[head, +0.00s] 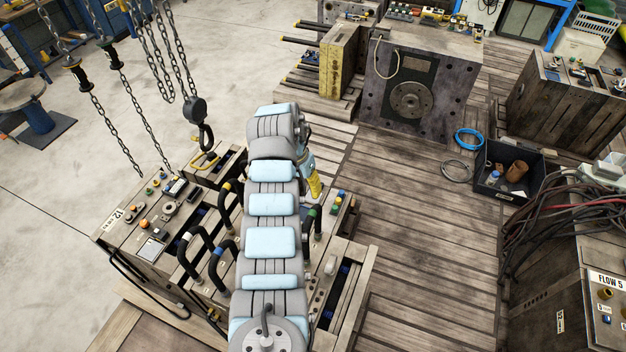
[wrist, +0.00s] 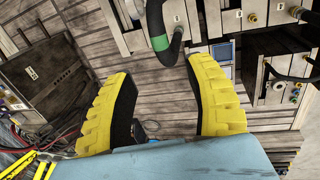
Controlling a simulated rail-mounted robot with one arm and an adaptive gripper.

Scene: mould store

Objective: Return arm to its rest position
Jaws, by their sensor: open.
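My arm reaches forward over the mould block (head: 160,215) in the head view, its end bent downward. My gripper (head: 314,186) shows there only as a small yellow part on the right side of the arm. In the wrist view its two yellow fingers with black pads (wrist: 165,105) stand wide apart with nothing between them. Beyond the fingers are wooden planks and a black hose with a green band (wrist: 160,30). In the head view my arm hides part of the mould block and its hoses.
Chains with a hook (head: 206,136) hang left of my arm. A large mould (head: 425,85) stands at the back. A dark bin (head: 515,175) and a blue cable coil (head: 469,138) lie to the right. A cabinet marked FLOW 5 (head: 590,270) has red and black cables.

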